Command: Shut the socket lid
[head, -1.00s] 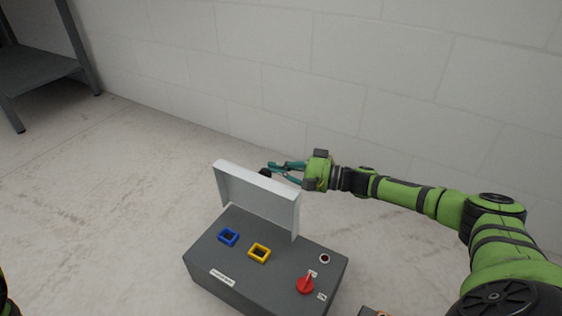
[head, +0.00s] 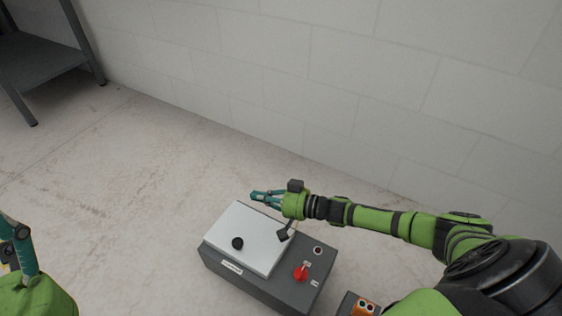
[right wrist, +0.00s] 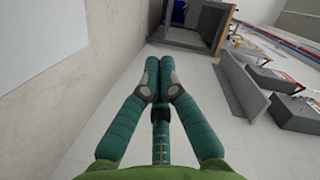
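The grey box (head: 290,297) stands on the floor in the head view. Its pale lid (head: 248,225) lies down flat over the top left part, with a black knob (head: 237,243) showing near its front. The blue and yellow sockets are hidden under it. My right gripper (head: 254,195) is just behind the lid's far edge; its teal fingers point left and hold nothing. In the right wrist view its fingertips (right wrist: 160,66) are together. My left gripper (head: 20,245) shows only in part at the lower left, away from the box.
A red switch (head: 301,272) and a small round port (head: 318,250) are on the uncovered right part of the box. A small dark box with orange parts (head: 366,306) is at the lower edge. A grey shelf (head: 45,65) stands far left. Floor left of the box is clear.

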